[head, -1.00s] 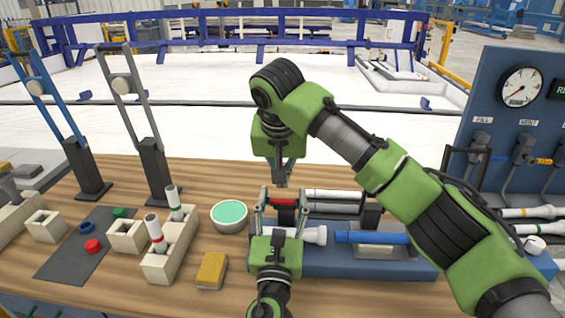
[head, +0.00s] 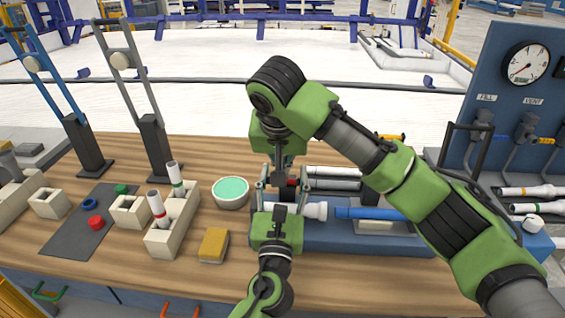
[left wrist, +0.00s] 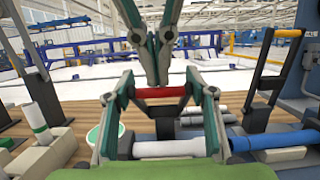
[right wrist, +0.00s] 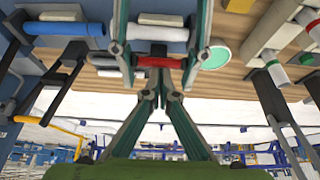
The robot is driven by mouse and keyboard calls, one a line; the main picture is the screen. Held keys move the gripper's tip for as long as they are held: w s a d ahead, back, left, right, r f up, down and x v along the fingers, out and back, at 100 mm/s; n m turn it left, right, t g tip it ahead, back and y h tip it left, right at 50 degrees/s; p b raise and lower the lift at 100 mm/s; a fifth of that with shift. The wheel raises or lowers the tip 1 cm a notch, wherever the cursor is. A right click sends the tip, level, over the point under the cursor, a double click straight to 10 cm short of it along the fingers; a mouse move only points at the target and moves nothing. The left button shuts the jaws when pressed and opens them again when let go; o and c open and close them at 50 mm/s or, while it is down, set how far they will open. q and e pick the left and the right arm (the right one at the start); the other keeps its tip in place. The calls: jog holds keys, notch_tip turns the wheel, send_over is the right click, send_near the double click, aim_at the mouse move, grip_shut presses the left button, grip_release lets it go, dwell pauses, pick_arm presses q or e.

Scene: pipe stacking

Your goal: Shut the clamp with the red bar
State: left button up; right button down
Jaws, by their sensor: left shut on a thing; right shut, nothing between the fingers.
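The red bar (head: 291,184) is the crosspiece of a clamp handle with dark grey side arms, above the blue-grey fixture (head: 350,242). My left gripper (head: 283,188) comes up from the bottom of the head view and is shut on the bar, a finger at each end; the bar (left wrist: 160,97) shows between its fingertips in the left wrist view. My right gripper (head: 279,178) points down, shut and empty, its tips very close to the bar (right wrist: 156,62); I cannot tell if they touch. Whether the clamp is fully shut is unclear.
A green-topped bowl (head: 230,192), a yellow sponge (head: 214,245) and a cream pipe holder (head: 172,227) stand to the left. A gauge panel (head: 515,110) rises at right. My right arm crosses above the fixture.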

pick_arm(q)
jog(key=shift+w+a+r, duration=0.1)
jog(key=shift+r, duration=0.25)
pick_arm(e)
jog(key=shift+s+f, duration=0.4)
jog(key=shift+f, duration=0.05)
pick_arm(q)
jog(key=o, duration=1.3)
jog(key=shift+o, duration=0.7)
jog(key=shift+w+f, duration=0.1)
pick_arm(e)
jog(key=shift+w, duration=0.2)
jog(key=shift+r, duration=0.1)
